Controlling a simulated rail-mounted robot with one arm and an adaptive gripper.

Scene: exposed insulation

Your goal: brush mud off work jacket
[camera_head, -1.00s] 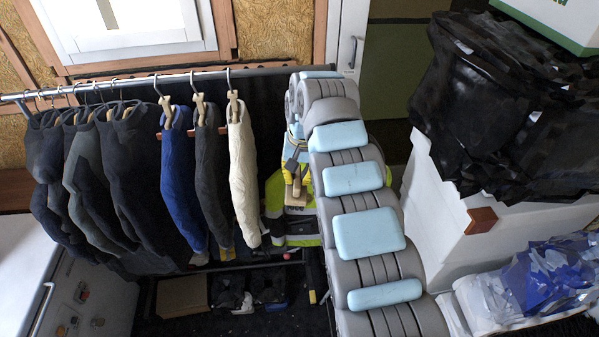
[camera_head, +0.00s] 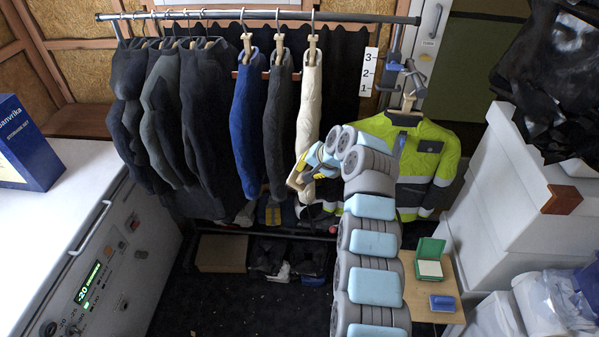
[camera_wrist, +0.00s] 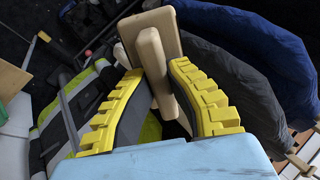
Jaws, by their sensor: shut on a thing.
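The work jacket (camera_head: 432,165) is yellow-green and dark with pale reflective bands. It hangs upright on a hanger from a stand, right of the clothes rail. In the wrist view the jacket (camera_wrist: 48,132) shows at the left, partly behind a finger. My gripper (camera_head: 305,166) is shut on a beige wooden brush (camera_head: 295,179), left of the jacket and apart from it. In the wrist view the brush (camera_wrist: 150,35) sits between the yellow-ribbed fingers of my gripper (camera_wrist: 160,85). Its bristles are not visible. I cannot tell mud from the jacket's dark parts.
A rail (camera_head: 260,15) holds several garments; a cream one (camera_head: 308,110) hangs close to my gripper. A small wooden table (camera_head: 430,310) with a green box (camera_head: 430,258) and blue pad (camera_head: 442,302) stands below the jacket. White boxes (camera_head: 500,200) stand at right.

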